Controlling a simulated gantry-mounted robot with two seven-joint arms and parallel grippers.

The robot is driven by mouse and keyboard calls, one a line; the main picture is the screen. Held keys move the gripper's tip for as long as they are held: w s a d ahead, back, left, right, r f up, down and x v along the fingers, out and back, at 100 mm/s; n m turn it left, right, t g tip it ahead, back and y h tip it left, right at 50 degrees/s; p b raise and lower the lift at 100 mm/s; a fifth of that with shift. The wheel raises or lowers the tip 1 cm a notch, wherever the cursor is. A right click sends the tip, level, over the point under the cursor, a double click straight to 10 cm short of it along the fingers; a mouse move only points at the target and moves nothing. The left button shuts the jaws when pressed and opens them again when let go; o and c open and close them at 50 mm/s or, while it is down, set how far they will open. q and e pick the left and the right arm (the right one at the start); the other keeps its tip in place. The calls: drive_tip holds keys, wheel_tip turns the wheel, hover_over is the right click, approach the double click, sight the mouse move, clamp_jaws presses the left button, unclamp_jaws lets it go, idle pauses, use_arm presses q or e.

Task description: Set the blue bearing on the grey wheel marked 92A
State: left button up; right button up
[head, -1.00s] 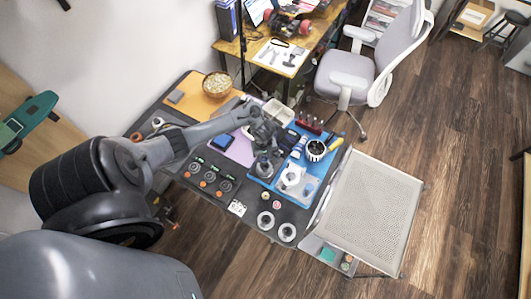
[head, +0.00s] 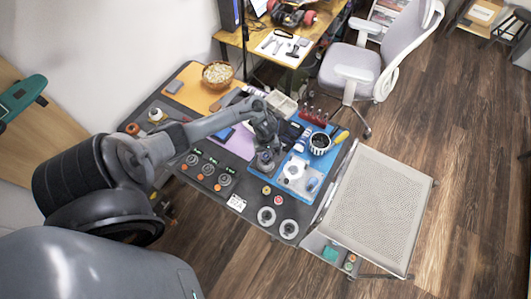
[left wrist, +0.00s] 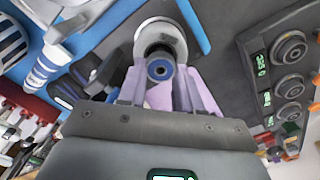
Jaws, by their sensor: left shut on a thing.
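My left gripper (head: 265,156) is over the near-left edge of the blue mat; it also shows in the left wrist view (left wrist: 161,74). Its two pale purple fingers are shut on the blue bearing (left wrist: 160,68), a small blue ring with a dark centre. A grey wheel (left wrist: 160,25) with a pale rim lies behind the bearing in the left wrist view. I cannot tell whether the bearing touches it, and no 92A mark is readable on it. My right gripper is not in view.
A white fixture (head: 295,171), a black-and-white striped cup (head: 320,143) and a red rack (head: 314,116) stand to the right. A perforated grey table (head: 378,205) adjoins at the right and is clear.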

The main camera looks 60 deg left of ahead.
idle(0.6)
use_arm(q)
drive_tip(key=shift+p, duration=0.65)
drive_tip(key=shift+p, duration=0.45)
idle(0.6)
drive_tip(key=shift+f, duration=0.15)
idle(0.6)
drive_tip(key=shift+f, duration=0.4)
drive_tip(key=shift+f+p, duration=0.15)
drive_tip(key=shift+p, duration=0.45)
idle(0.5)
drive_tip(key=shift+p, duration=0.4)
idle(0.4)
drive_tip(key=shift+f, duration=0.2)
idle(0.8)
drive_tip(key=shift+s+f, duration=0.15)
drive_tip(key=shift+f, duration=0.05)
